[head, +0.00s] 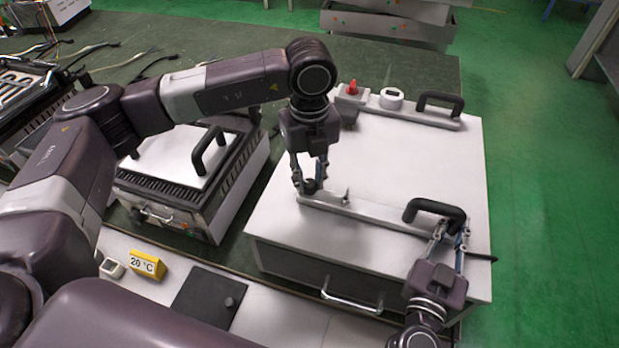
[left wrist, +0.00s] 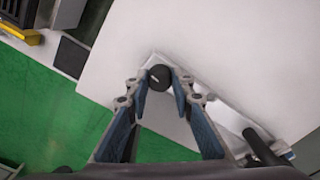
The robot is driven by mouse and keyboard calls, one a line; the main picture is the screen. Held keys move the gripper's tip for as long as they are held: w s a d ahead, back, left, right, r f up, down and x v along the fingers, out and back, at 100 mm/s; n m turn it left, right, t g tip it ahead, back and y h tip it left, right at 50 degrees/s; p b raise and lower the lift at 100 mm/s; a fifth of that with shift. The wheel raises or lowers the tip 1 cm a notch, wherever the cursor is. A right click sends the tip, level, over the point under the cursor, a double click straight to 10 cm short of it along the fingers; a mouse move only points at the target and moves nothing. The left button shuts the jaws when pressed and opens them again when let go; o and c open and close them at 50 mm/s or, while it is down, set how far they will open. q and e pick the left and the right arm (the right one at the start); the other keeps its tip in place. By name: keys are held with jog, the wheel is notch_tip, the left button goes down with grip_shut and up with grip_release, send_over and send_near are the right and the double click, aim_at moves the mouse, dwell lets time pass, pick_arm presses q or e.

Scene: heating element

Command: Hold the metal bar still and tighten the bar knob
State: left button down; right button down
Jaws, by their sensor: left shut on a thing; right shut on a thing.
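The metal bar (head: 365,209) lies along the front of the white lid (head: 390,155) of a large box. It carries a black handle (head: 436,207) near its right end. My left gripper (head: 309,183) points down at the bar's left end, shut on the small black bar knob (left wrist: 159,77). The left wrist view shows the knob between both fingertips. My right gripper (head: 450,232) reaches in from the front and is shut on the bar's right end by the handle. The exact contact there is partly hidden by the fingers and handle.
A smaller grill-like unit (head: 190,165) stands left. A yellow 20 °C block (head: 148,265) and a dark plate (head: 207,297) lie in front. The lid's middle is clear.

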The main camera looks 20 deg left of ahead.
pick_arm(q)
jog(key=m, duration=0.8)
jog(key=shift+m, duration=0.4)
jog(key=m, duration=0.3)
jog(key=shift+m, duration=0.3)
jog(key=m, duration=0.4)
jog(key=shift+m, duration=0.3)
jog(key=m, duration=0.4)
jog(key=shift+m, duration=0.3)
jog(key=m, duration=0.8)
jog(key=shift+m, duration=2.3)
